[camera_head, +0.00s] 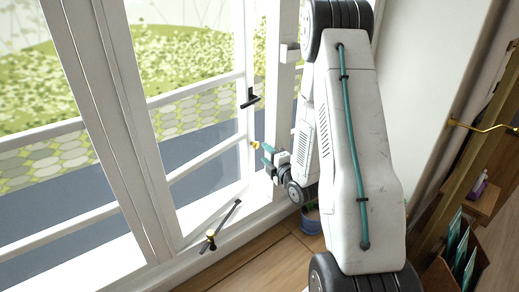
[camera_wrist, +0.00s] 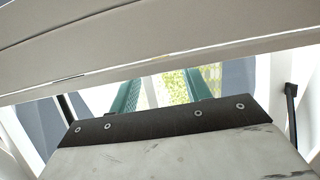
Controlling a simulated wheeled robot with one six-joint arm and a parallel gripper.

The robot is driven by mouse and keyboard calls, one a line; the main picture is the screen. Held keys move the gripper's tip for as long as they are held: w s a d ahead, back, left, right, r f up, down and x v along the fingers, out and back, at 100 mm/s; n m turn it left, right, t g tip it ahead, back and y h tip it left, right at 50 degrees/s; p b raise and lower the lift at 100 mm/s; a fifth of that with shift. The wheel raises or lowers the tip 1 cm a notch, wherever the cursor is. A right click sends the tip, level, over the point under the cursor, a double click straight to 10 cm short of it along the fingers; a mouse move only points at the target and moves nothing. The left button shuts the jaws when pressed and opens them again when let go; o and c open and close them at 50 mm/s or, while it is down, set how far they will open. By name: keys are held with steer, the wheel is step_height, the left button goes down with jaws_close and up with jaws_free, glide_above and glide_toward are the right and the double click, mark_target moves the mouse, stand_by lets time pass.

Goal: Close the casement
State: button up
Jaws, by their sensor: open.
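The casement (camera_head: 247,140) is a white-framed glass sash in the window at the left of the head view, with a black handle (camera_head: 250,98) on its right stile. It looks slightly ajar, but how far I cannot tell. A dark stay bar (camera_head: 225,222) lies at an angle over the sill. My gripper (camera_head: 262,150) is at the sash's right edge, below the handle; contact is unclear. In the wrist view my gripper's teal fingers (camera_wrist: 160,92) are apart with nothing seen between them. A pale beam crosses in front of that view and hides part of the scene.
The white sill (camera_head: 262,207) runs below the window, with a wooden floor (camera_head: 262,262) beneath. A small plant pot (camera_head: 311,220) stands close under my arm. A wooden shelf unit (camera_head: 485,195) with cases is at the right. A white wall (camera_head: 430,70) stands behind my arm.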

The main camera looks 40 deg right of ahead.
mark_target(257, 146)
steer(key=w, duration=0.5)
steer(key=shift+w+d, duration=0.2)
steer(key=shift+d, duration=0.1)
